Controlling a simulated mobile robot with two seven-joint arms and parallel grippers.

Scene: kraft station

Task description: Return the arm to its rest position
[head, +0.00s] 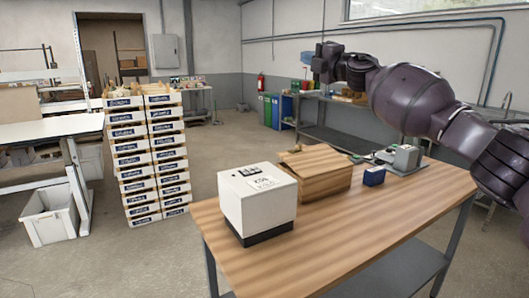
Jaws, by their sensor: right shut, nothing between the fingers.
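My right arm (410,98) comes in from the right edge and reaches across the upper right of the head view. Its gripper (319,70) is at the far end of the arm, above and behind the wooden table (330,232). The gripper is shut and holds nothing. It is clear of the things on the table. My left gripper does not show.
On the table stand a white box (258,203) with a dark base, a brown cardboard box (318,172), a small blue box (374,176) and a grey device (405,157). Stacked crates (150,155) stand at the left. The table's front right is bare.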

